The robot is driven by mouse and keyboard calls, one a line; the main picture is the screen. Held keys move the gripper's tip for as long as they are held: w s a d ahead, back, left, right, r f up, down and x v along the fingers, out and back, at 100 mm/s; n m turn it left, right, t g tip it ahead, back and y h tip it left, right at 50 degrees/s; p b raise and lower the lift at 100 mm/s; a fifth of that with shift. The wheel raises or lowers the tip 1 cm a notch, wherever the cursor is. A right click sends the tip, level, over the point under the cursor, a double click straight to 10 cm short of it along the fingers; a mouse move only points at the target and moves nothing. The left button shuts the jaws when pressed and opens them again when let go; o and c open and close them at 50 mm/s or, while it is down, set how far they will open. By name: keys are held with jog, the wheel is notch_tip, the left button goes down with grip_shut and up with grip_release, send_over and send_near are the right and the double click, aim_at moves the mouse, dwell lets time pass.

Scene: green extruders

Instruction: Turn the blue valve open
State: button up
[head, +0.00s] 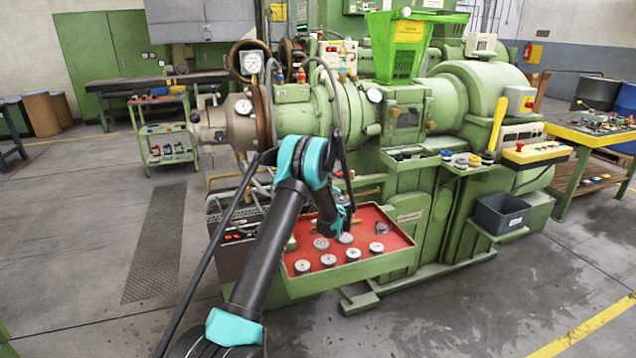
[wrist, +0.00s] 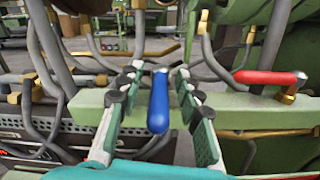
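The blue valve (wrist: 158,103) shows in the wrist view as a blue lever handle on a light green bar. It points toward the camera and lies between my gripper's two fingers. My gripper (wrist: 158,75) is open, with a finger on each side of the handle and visible gaps between. In the head view, my arm reaches toward the green extruder (head: 455,110), with the gripper above the red tray. The blue valve cannot be made out in the head view; my arm seems to cover that area.
A red lever handle (wrist: 270,78) sits on the same bar to the right. Hoses and brass fittings surround the bar. The red tray (head: 373,212) with several round gauges lies below my arm. A green cart (head: 163,130) stands at the left; open floor lies in front.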

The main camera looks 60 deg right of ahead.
jog(key=shift+s, duration=0.1)
jog(key=v, duration=1.1)
jog(key=shift+s+a, duration=0.3)
